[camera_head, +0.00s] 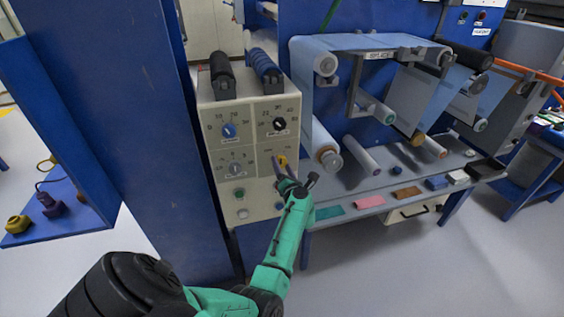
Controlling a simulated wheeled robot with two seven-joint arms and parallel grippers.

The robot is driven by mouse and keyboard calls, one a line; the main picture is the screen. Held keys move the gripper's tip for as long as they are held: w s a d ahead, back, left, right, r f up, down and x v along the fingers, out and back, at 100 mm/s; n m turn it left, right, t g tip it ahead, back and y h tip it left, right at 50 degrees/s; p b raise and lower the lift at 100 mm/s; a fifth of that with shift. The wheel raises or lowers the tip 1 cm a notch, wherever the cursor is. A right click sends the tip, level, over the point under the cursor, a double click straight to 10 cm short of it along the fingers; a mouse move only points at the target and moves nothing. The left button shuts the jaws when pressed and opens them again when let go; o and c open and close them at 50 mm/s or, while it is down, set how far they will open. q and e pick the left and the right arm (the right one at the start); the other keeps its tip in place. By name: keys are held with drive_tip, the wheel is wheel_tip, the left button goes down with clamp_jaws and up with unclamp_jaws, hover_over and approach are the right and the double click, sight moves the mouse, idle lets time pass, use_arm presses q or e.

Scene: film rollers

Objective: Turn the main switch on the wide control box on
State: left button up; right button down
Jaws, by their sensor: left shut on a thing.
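The wide control box (217,150) is a cream cabinet standing between a blue post and the film machine. Its front carries several dials, small buttons and, at the lower right, the main switch (283,159) on a yellow plate. My left gripper (279,167) reaches up to this switch from below, on a green arm. Its fingers are shut on the switch and cover part of it, so the handle's exact angle is hard to tell. My right gripper is not in view.
A thick blue post (150,130) stands close to the left of the box. To the right is the film machine with rollers (326,157) and a grey shelf (350,206) holding coloured pads. A blue shelf (60,215) with knobs is at far left. Open floor lies at lower right.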

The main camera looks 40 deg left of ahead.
use_arm(q)
drive_tip(key=m+p, duration=0.1)
drive_tip(key=m, duration=0.2)
drive_tip(key=shift+a+r+m+p, duration=0.1)
drive_tip(key=shift+r+m+p, duration=0.05)
drive_tip(key=shift+m+p, duration=0.75)
drive_tip(key=shift+m, duration=0.9)
drive_tip(key=o, duration=1.2)
drive_tip(key=shift+o, duration=0.9)
drive_tip(key=shift+a, duration=0.1)
drive_tip(key=shift+f, duration=0.2)
